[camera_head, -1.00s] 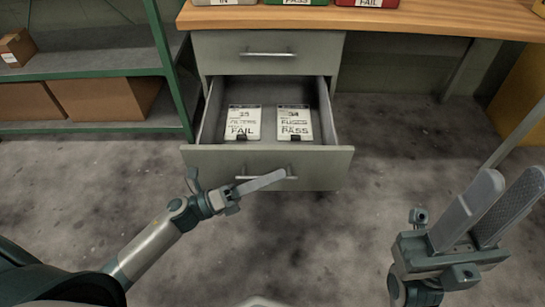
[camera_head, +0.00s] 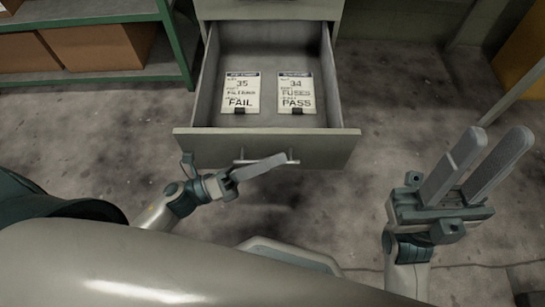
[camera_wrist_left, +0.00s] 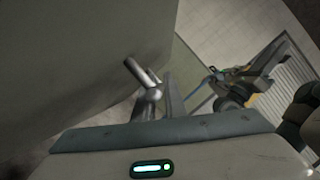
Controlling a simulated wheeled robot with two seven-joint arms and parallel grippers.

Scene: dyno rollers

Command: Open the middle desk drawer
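The desk drawer (camera_head: 210,80) below the top drawer is pulled well out, and its inside shows from above. Its front panel (camera_head: 335,148) carries a thin metal handle (camera_head: 290,161). My left gripper (camera_head: 272,163) is at this handle, with a finger crossing in front of it in the head view. The left wrist view shows the handle (camera_wrist_left: 142,74) close to the gripper's fingers (camera_wrist_left: 172,97). Whether the fingers close on the handle is not clear. My right gripper (camera_head: 482,165) is open and empty, off to the right, away from the desk.
Two cards lie in the drawer, a FAIL card (camera_head: 241,93) and a PASS card (camera_head: 296,93). The closed top drawer (camera_head: 268,8) is above it. A green shelf (camera_head: 178,45) with cardboard boxes (camera_head: 100,46) stands left. The floor right of the drawer is clear.

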